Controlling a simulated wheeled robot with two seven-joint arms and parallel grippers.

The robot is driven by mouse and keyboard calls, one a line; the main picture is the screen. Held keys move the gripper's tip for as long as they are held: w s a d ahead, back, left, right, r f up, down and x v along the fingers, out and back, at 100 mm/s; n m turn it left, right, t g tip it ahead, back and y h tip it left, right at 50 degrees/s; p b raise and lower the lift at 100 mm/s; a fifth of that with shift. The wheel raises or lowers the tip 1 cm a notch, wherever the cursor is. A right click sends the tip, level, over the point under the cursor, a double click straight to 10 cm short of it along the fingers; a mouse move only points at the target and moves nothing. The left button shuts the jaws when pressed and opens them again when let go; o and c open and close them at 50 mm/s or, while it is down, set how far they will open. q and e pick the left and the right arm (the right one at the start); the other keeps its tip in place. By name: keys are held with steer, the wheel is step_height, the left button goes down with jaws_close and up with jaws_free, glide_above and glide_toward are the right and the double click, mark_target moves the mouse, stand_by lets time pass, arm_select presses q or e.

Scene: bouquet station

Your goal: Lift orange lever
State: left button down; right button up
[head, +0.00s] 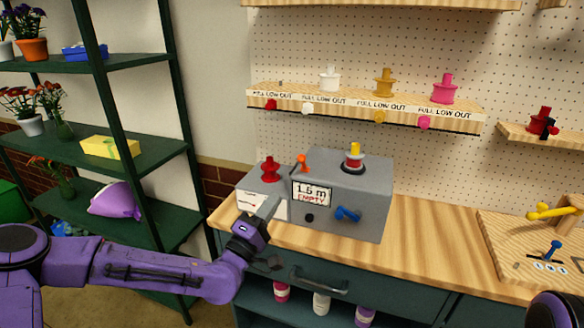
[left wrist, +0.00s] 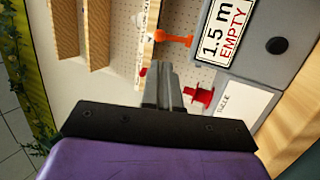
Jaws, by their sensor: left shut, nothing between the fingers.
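The orange lever (head: 302,162) stands up from the grey machine (head: 345,192), behind its "1.5 m EMPTY" sign (head: 312,193). In the left wrist view the orange lever (left wrist: 174,38) shows just beyond the fingertips, apart from them in the picture. My left gripper (head: 270,207) is shut and empty, in front of the machine's lower left part. It also shows in the left wrist view (left wrist: 162,72), its fingers together. The exact gap in depth between the fingers and the lever is hard to tell. My right gripper is not in view.
A red spool (head: 270,170) sits left of the lever on the machine, and a yellow-topped spool (head: 354,158) on its top. A blue handle (head: 348,214) sticks out in front. The wooden counter (head: 430,240) is clear right of the machine. A green shelf (head: 150,160) stands left.

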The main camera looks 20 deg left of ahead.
mark_target(299, 161)
arm_select(q)
steer(key=p+x, duration=0.4)
steer(key=x, duration=0.6)
steer(key=shift+s+r, duration=0.1)
steer(key=shift+r, duration=0.05)
steer(key=shift+w+d, duration=0.1)
steer(key=shift+w, duration=0.25)
steer(key=shift+w, duration=0.1)
